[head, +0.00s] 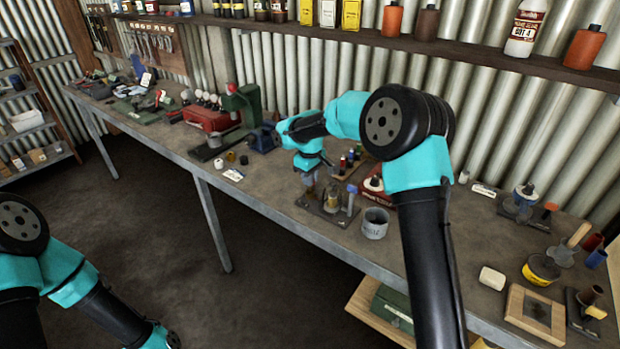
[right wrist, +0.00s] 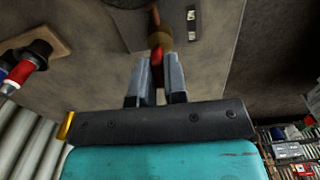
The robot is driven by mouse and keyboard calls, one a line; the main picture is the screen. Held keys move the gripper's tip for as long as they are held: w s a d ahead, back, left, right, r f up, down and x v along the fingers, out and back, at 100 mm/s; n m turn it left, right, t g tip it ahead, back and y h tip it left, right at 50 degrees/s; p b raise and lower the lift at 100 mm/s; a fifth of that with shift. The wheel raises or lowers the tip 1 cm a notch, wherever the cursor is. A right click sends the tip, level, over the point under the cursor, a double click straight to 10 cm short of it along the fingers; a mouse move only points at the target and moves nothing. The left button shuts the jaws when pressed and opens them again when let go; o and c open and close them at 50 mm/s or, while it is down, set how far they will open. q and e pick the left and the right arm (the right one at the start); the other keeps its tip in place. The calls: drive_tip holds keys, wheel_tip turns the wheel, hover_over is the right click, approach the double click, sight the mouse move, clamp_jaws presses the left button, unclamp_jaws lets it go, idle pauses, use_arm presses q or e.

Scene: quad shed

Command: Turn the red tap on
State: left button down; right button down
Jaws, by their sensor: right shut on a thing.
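The red tap (right wrist: 157,54) shows in the right wrist view as a small red handle between my fingertips, in front of a round brass-coloured body (right wrist: 159,38). My right gripper (right wrist: 158,72) is shut on the red handle. In the head view my right gripper (head: 309,180) points down at the left part of a dark base plate (head: 325,212) with brass and metal fittings on the bench. The red handle is hidden there. My left arm is low at the left, over the floor; its gripper is outside the frame.
A grey tin (head: 375,223) stands right of the plate, by the bench's front edge. A blue vise (head: 263,138) is behind left. A wooden rack with coloured-handled items (head: 348,163) is just behind my right gripper. The bench front between the white card (head: 233,175) and plate is fairly clear.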

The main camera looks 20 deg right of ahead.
drive_tip(key=shift+n, duration=0.3)
drive_tip(key=c, duration=1.2)
unclamp_jaws()
drive_tip(key=shift+o, duration=0.2)
wheel_tip(320, 180, up, 18)
drive_tip(key=shift+f, duration=0.25)
drive_tip(key=shift+f, duration=0.1)
wheel_tip(320, 180, down, 16)
drive_tip(key=shift+r, duration=0.15)
drive_tip(key=shift+r, duration=0.15)
idle(0.5)
